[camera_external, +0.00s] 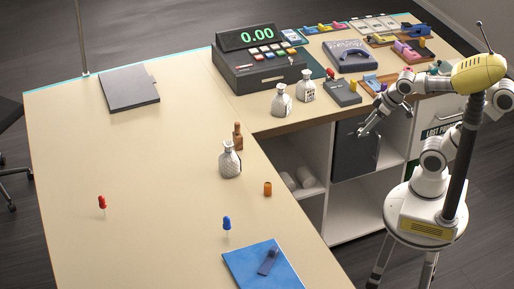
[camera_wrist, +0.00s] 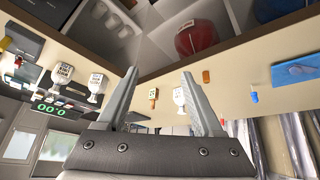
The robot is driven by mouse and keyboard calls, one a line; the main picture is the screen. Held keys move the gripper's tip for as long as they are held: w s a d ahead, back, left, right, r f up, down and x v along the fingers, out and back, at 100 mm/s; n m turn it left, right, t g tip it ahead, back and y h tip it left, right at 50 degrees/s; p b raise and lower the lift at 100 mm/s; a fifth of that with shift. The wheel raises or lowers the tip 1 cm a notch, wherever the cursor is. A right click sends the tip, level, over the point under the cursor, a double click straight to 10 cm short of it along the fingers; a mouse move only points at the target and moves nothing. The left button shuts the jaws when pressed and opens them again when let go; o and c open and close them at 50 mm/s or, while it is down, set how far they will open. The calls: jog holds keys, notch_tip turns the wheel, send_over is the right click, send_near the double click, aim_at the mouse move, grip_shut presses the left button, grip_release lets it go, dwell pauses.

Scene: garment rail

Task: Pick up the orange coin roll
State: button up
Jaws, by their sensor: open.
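In the wrist view the orange coin roll (camera_wrist: 206,76) shows small, beyond and to the right of my fingertips, and the picture looks turned over. My gripper (camera_external: 366,131) is in front of the open shelves, away from the coin roll. In the wrist view my gripper (camera_wrist: 160,73) has its two fingers spread wide with nothing between them.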

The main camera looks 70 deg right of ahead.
jog(key=w+a+f+n+t+p, duration=0.1)
jog(key=w+f+n+p, duration=0.15)
jog(key=w, duration=0.65)
jog(key=w+a+f+n+t+p, duration=0.1)
jog(key=w+f+n+t+p, duration=0.15)
jog(key=w, duration=0.55)
jog(key=w+a+f+n+t+y+p, duration=0.1)
jog(key=a+f+t+y+p, duration=0.1)
jog(key=a+f+y, duration=0.5)
jog(key=a+f, duration=0.4)
jog(key=shift+w+p, duration=0.15)
jog(key=shift+p, duration=0.25)
jog(key=b, duration=0.2)
jog(key=shift+w+a+f+b, duration=0.1)
jog(key=shift+w+a+b, duration=0.15)
jog(key=shift+b, duration=0.1)
jog(key=b, duration=0.3)
jog(key=shift+w+a+f+b, duration=0.2)
jog(key=shift+b, duration=0.15)
